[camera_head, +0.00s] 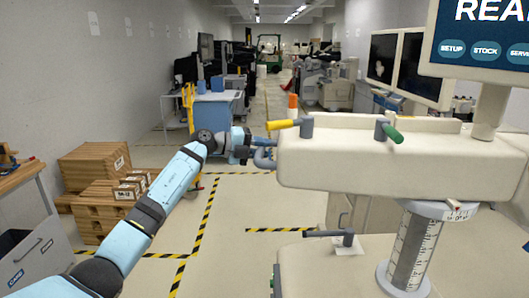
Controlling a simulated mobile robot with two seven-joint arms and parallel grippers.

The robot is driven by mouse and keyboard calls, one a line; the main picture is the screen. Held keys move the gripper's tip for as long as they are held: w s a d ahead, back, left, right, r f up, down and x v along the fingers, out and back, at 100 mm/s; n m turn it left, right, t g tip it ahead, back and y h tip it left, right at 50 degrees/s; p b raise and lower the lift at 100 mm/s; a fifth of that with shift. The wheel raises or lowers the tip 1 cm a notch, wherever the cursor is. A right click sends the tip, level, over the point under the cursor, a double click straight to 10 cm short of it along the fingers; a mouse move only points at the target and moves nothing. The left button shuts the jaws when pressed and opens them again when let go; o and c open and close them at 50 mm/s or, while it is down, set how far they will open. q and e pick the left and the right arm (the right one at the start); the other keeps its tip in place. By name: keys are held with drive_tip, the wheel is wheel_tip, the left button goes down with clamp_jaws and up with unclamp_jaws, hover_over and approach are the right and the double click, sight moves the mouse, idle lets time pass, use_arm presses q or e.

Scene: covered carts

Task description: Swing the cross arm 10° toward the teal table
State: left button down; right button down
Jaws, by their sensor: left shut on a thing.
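The cross arm (360,172) is a thick cream beam across the right half of the view. My left gripper (258,151) is shut on this handle; the fingers are small and partly hidden. My right gripper is not in view. I cannot make out a clearly teal table.
A blue-sided cart (218,110) stands farther back, left of centre. Wooden crates (95,165) are stacked at the left. A lower cream body with a dark lever (328,234) is beneath the beam. Floor with yellow-black tape (208,220) is open between them.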

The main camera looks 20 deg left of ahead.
use_arm(q)
drive_tip(key=shift+w+f, duration=0.1)
drive_tip(key=shift+w, duration=0.5)
drive_tip(key=c, duration=1.3)
unclamp_jaws()
drive_tip(key=shift+f, duration=0.1)
drive_tip(key=o, duration=0.4)
drive_tip(key=shift+s, duration=0.3)
drive_tip(key=shift+s+a+r, duration=0.1)
drive_tip(key=shift+s+r, duration=0.3)
drive_tip(key=shift+w+f, duration=0.25)
drive_tip(key=shift+a, duration=0.2)
drive_tip(key=b+v, duration=0.1)
drive_tip(key=v, duration=0.6)
drive_tip(key=b+v, duration=0.1)
drive_tip(key=v, duration=0.5)
drive_tip(key=shift+s+a+r+b, duration=0.15)
drive_tip(key=shift+s+r+b, duration=0.05)
drive_tip(key=shift+s+b, duration=0.2)
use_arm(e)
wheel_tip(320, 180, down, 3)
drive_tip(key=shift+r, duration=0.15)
